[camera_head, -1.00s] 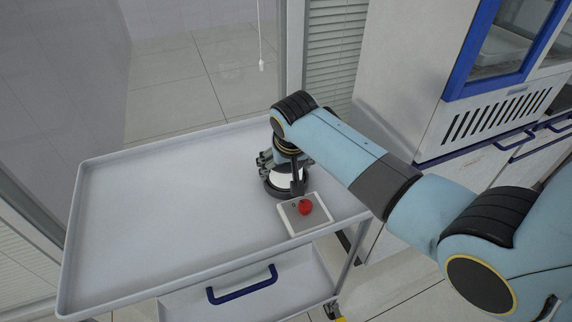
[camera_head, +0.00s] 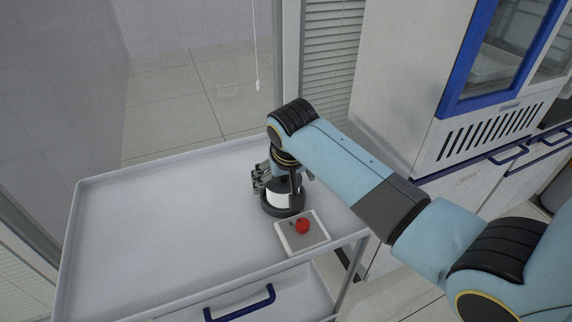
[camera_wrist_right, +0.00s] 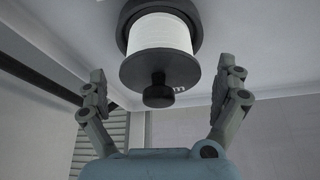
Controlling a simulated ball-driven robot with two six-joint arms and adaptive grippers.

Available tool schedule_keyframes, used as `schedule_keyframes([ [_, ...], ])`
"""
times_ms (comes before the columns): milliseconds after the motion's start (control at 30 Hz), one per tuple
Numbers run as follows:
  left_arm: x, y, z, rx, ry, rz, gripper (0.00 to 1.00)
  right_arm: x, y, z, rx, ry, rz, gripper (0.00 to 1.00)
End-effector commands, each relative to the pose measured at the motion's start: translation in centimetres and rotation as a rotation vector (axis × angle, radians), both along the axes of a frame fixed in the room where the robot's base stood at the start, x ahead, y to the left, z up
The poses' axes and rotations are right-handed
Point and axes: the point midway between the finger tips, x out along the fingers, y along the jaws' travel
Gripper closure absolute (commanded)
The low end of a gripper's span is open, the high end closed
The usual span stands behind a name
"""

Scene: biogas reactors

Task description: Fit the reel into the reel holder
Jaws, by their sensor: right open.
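The reel (camera_head: 281,197) is a white roll standing upright on the trolley. It sits on a round black base (camera_head: 270,211), which looks like the reel holder. In the right wrist view the white roll (camera_wrist_right: 160,32) has a black disc and a black knob (camera_wrist_right: 157,93) on its near end, with the black base (camera_wrist_right: 203,12) behind it. My right gripper (camera_head: 279,181) is over the reel from above. In the wrist view its fingers (camera_wrist_right: 164,85) are spread wide, one on each side of the disc and knob, apart from them. My left gripper is not in view.
A small flat square device (camera_head: 287,240) with a red round object (camera_head: 302,226) lies right in front of the base. The trolley top (camera_head: 150,225) is clear to the left. A white cabinet (camera_head: 405,80) with blue trim stands at the right.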

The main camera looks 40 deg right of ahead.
Motion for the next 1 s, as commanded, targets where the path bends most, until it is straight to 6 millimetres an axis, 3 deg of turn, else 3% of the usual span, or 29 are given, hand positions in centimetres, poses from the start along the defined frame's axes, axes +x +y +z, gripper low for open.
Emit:
schedule_keyframes([
  [200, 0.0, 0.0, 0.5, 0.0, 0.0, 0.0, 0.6, -1.7, 0.9, 4.8, 0.0, -0.002, 0.0, 0.0],
  [400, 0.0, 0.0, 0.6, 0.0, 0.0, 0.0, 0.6, -2.7, 1.3, 7.4, 0.0, 0.0, 0.0, 0.0],
  [1000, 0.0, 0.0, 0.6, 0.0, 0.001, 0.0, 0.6, -3.0, 1.4, 8.0, 0.0, 0.0, 0.0, 0.0],
])
